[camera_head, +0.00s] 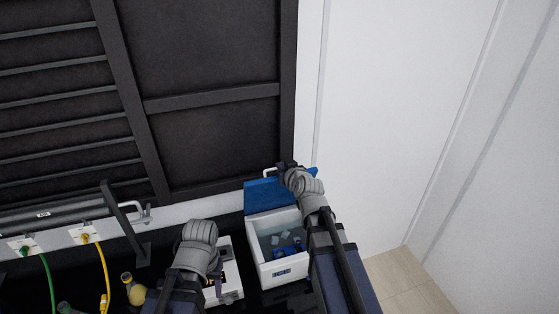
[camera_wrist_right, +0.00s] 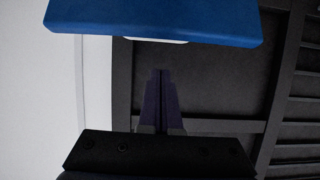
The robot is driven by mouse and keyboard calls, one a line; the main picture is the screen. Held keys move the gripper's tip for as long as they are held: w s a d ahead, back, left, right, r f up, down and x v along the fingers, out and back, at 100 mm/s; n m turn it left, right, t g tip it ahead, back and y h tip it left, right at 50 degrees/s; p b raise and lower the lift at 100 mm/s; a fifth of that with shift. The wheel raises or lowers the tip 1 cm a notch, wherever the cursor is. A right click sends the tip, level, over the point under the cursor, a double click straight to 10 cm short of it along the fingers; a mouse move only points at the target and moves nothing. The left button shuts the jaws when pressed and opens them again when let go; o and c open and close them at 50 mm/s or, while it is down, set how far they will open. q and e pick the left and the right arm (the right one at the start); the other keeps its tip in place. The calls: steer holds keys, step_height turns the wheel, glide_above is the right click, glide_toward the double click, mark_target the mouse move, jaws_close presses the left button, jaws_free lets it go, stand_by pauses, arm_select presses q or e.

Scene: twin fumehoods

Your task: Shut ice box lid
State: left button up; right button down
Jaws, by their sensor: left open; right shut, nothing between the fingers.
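The white ice box (camera_head: 263,273) stands on the dark worktop, with ice and blue items inside. Its blue lid (camera_head: 262,194) is open and tilted up at the back of the box. The lid (camera_wrist_right: 155,18) fills the top of the right wrist view, with a pale strip along its edge. My right gripper (camera_head: 284,168) is at the lid's upper right edge. In the right wrist view its fingers (camera_wrist_right: 161,74) are shut and empty, just short of the lid's edge; touching cannot be told. My left gripper (camera_head: 200,240) is left of the box; its fingers are mostly hidden.
A white case (camera_head: 232,272) stands left of the ice box, partly behind my left arm. Yellow (camera_head: 104,272) and green (camera_head: 48,280) hoses hang at the left, near a small flask (camera_head: 133,290). A dark framed panel (camera_head: 215,110) rises behind; a white wall (camera_head: 400,110) is at the right.

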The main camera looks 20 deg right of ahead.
mark_target(277, 188)
steer(key=shift+w+d+r+h, duration=0.3)
steer(key=shift+w+d+r, duration=0.05)
steer(key=shift+w+r, duration=0.05)
steer(key=shift+w+a+f+b, duration=0.1)
steer(key=shift+w+f+b, duration=0.2)
steer(key=shift+w, duration=0.25)
steer(key=w+f+b, duration=0.4)
steer(key=w, duration=0.1)
steer(key=shift+w+a+f+b, duration=0.1)
steer(key=shift+w+f+b, duration=0.1)
steer(key=shift+f+b, duration=0.15)
steer(key=shift+s, duration=0.4)
steer(key=shift+f, duration=0.1)
